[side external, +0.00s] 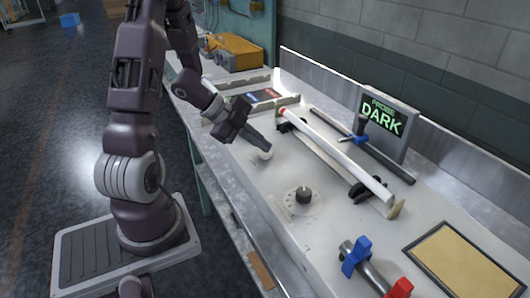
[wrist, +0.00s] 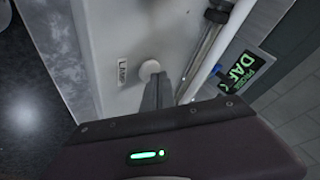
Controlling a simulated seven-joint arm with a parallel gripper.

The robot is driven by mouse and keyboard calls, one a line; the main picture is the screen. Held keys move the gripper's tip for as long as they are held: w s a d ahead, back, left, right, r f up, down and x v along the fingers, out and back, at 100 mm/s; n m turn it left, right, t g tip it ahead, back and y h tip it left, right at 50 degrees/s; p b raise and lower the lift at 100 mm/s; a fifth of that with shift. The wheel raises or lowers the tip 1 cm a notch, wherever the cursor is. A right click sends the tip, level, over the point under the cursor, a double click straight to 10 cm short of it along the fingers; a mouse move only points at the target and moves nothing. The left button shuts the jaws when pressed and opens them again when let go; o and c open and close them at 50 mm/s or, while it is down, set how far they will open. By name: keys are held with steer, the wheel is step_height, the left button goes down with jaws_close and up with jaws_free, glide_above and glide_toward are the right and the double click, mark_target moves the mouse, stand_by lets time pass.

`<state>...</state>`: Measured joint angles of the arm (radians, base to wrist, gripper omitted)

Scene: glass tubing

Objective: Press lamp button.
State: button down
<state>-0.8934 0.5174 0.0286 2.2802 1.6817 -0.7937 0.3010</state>
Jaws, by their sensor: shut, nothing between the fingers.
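The lamp button is a round white knob (wrist: 150,70) beside a white label reading LAMP (wrist: 122,71) in the wrist view. In the side external view the white button (side external: 265,154) shows at the tip of my gripper (side external: 264,147). My gripper is shut and empty, with its fingers pointing down at the button. In the wrist view the fingertips (wrist: 156,79) overlap the button's lower right edge. I cannot tell whether they touch it. The screen (side external: 383,120) reads PROBE DARK.
A long white tube (side external: 335,152) lies on supports right of my gripper. A blue and red clamp piece (side external: 375,268), a tan framed pad (side external: 458,262) and a tray (side external: 262,97) are also on the bench.

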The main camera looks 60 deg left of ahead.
mark_target(262, 153)
steer(key=shift+f, duration=0.25)
stand_by(0.3)
steer(key=shift+r, duration=0.75)
step_height(262, 153, up, 6)
stand_by(0.3)
